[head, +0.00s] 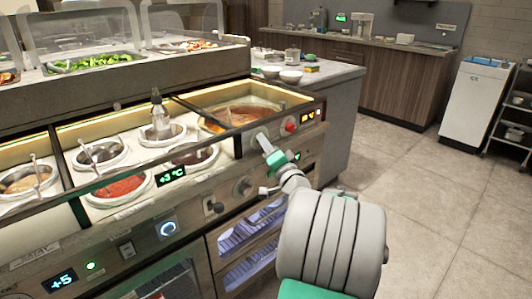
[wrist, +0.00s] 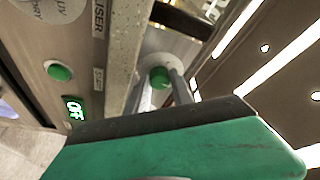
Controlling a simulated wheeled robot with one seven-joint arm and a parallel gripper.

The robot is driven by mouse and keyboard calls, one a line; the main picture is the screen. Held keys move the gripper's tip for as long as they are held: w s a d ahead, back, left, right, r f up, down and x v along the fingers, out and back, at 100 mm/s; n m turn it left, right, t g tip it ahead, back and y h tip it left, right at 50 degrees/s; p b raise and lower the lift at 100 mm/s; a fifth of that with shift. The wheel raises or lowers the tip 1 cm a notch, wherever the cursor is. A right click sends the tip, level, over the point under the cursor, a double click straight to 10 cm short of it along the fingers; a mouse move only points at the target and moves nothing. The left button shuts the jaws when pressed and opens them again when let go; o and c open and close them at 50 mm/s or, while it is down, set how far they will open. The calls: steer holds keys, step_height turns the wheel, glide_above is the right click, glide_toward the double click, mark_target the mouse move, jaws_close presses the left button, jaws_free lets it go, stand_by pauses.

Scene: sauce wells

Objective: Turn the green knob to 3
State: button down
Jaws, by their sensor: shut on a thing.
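The green knob (wrist: 159,77) shows in the wrist view as a green cap in a round silver mount on the steel panel. My gripper (wrist: 161,90) is shut on it, with a grey finger on each side of the cap. In the head view my gripper (head: 262,139) reaches the upper front panel of the sauce counter (head: 190,203). The knob is hidden behind the gripper there. No number scale or pointer mark on the knob can be read.
A green button (wrist: 58,71) and an OFF display (wrist: 75,108) show in the wrist view. Sauce wells lie behind the panel. Open floor (head: 440,200) is at right.

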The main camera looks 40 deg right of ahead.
stand_by(0.4)
steer(key=c, duration=1.1)
jaws_free()
steer(key=v, duration=0.7)
steer(key=shift+s, duration=0.4)
steer(key=shift+s+f, duration=0.1)
